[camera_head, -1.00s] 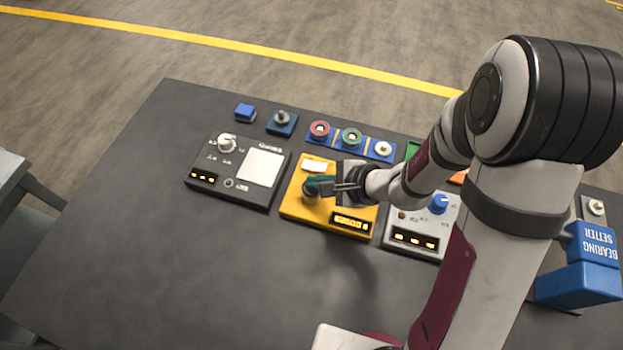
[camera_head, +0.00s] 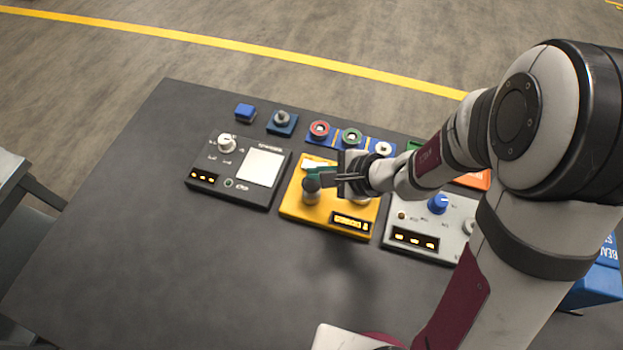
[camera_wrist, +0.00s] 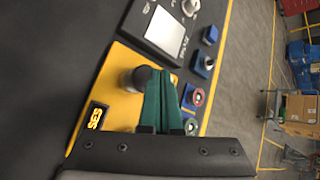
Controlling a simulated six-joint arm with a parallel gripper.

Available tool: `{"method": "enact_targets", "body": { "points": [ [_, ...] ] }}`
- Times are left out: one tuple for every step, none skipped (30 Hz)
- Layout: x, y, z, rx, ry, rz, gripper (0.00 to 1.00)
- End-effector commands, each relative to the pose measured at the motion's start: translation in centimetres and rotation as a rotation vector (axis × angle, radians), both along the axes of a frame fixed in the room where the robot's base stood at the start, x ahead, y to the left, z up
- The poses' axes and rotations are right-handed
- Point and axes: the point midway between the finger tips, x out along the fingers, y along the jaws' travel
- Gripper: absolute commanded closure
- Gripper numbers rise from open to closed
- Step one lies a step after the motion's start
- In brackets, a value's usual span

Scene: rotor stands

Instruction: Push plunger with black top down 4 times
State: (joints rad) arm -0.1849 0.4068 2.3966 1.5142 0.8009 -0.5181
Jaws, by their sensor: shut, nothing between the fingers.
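The plunger with the black top (camera_head: 311,185) stands upright on the left part of the yellow box (camera_head: 299,210). In the wrist view the black top (camera_wrist: 146,74) shows beside the green fingertips. My gripper (camera_head: 314,171) is shut and empty, with its green fingers together. Its tips are at the plunger's top, seemingly just above it; I cannot tell whether they touch. A pale round part (camera_head: 359,199) on the right of the yellow box is mostly hidden by my gripper. The box has a lit display (camera_head: 351,223) at its front, too small to read surely.
A black box (camera_head: 243,190) with a white panel stands left of the yellow box. A grey box (camera_head: 419,225) with a blue knob stands to its right. Small blue blocks and colored rings line the back. The front left of the table (camera_head: 150,250) is clear.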

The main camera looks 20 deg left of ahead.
Motion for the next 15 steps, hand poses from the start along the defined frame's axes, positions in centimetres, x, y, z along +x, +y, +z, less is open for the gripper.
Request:
{"method": "enact_targets", "body": {
  "points": [
    [0.0,0.0,0.0,0.0,0.0,0.0,1.0],
    [0.0,0.0,0.0,0.0,0.0,0.0,1.0],
    [0.0,0.0,0.0,0.0,0.0,0.0,1.0],
    [0.0,0.0,0.0,0.0,0.0,0.0,1.0],
    [0.0,0.0,0.1,0.0,-0.001,0.0,1.0],
    [0.0,0.0,0.4,0.001,-0.002,0.001,1.0],
    [0.1,0.0,0.7,0.002,-0.003,0.0,1.0],
    [0.1,0.0,0.9,0.002,-0.004,0.001,1.0],
    [0.1,0.0,1.4,0.002,-0.005,0.001,1.0],
    [0.1,0.0,1.7,0.002,-0.004,0.001,1.0],
    [0.1,0.0,2.0,0.002,-0.004,0.001,1.0],
    [0.1,0.0,2.4,0.001,-0.005,0.001,1.0],
    [0.1,0.0,2.7,0.0,-0.004,-0.001,1.0],
    [0.1,0.0,3.0,0.001,-0.004,0.001,1.0],
    [0.1,0.0,3.4,0.002,-0.004,0.001,1.0]
  ]
}}
